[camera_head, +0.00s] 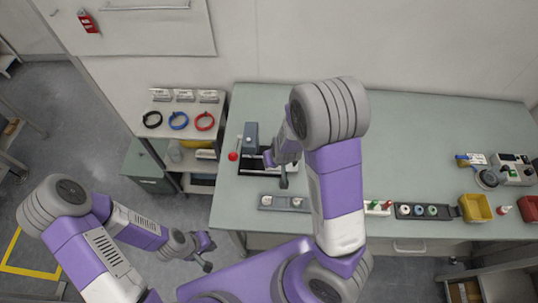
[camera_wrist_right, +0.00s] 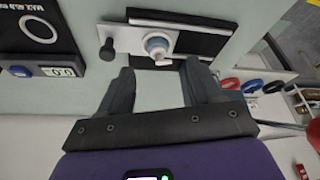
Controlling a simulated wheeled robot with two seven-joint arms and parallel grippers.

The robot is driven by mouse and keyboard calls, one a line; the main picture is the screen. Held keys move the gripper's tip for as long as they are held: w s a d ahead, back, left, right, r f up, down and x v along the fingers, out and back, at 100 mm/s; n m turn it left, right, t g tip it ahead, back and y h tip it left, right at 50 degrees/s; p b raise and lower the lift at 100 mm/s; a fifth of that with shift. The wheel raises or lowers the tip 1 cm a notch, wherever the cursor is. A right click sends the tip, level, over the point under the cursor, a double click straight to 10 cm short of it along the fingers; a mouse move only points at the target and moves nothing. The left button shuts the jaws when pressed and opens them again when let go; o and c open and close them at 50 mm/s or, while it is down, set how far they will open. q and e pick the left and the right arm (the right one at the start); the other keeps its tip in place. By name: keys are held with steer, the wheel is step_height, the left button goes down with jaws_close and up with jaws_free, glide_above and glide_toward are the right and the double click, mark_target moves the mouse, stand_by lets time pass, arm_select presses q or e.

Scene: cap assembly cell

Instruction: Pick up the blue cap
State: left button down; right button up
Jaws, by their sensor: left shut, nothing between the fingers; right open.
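In the right wrist view, a small round part with a pale top and a blue band (camera_wrist_right: 157,46) sits upright on a metal plate in a black fixture (camera_wrist_right: 190,42). It may be the blue cap. My right gripper (camera_wrist_right: 158,78) is open, with one finger on either side below this part in the picture and nothing visible between them. In the head view my right gripper (camera_head: 272,158) hangs over the black fixture (camera_head: 251,165) and partly hides it. A dark tray (camera_head: 446,212) at right holds small round parts with coloured centres. My left gripper (camera_head: 207,254) is shut and empty, off the table's front edge.
A grey strip tray (camera_head: 270,202) lies in front of the fixture. A yellow bin (camera_head: 475,208) stands at right. The table's back middle (camera_head: 420,135) is clear.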

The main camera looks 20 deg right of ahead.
steer(key=shift+w+d+f+b, duration=0.2)
steer(key=shift+w+f+b, duration=0.2)
steer(key=shift+w+f, duration=0.5)
steer(key=shift+f, duration=0.3)
steer(key=x, duration=0.4)
steer(key=shift+w+d+f+b, duration=0.15)
steer(key=shift+w+f+b, duration=0.05)
steer(key=shift+b, duration=0.2)
steer(key=shift+s+r, duration=0.1)
steer(key=c, duration=0.8)
